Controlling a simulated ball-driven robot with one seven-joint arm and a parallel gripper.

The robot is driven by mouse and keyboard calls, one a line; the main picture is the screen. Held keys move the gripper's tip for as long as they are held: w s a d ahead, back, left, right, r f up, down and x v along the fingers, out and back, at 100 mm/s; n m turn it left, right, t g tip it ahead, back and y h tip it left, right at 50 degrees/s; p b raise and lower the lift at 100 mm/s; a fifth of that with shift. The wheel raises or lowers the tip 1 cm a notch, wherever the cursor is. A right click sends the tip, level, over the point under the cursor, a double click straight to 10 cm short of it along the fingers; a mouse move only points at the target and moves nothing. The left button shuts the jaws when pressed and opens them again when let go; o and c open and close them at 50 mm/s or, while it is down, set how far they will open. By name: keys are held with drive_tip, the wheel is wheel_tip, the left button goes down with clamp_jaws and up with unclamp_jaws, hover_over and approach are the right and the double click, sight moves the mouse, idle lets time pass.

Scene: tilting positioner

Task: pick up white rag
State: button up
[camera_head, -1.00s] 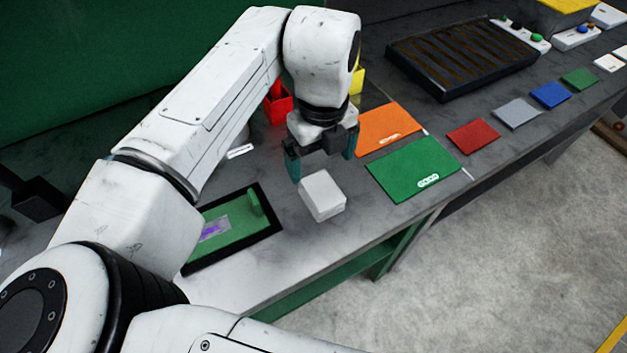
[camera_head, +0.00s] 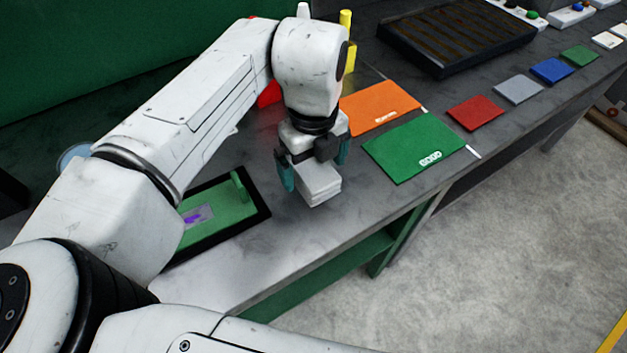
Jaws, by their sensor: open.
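The white rag (camera_head: 319,187) is a folded, block-like white piece on the dark workbench, near its front edge. My gripper (camera_head: 315,172) is directly over it, pointing down, with its teal fingers open. One finger is at the rag's left side and the other at its right side. The upper back part of the rag is hidden by the gripper. I cannot tell whether the fingers touch it.
A black-framed tray with a green inside (camera_head: 245,217) lies to the left. A green mat (camera_head: 405,152) and an orange mat (camera_head: 377,108) lie to the right, then red (camera_head: 475,113), grey and blue pads. A black slatted unit (camera_head: 455,35) stands at the back.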

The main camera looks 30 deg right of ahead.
wheel_tip(320, 180, down, 3)
drive_tip(key=shift+r+b, duration=0.2)
drive_tip(key=shift+b, duration=0.65)
drive_tip(key=shift+r, duration=0.1)
drive_tip(key=c, duration=1.1)
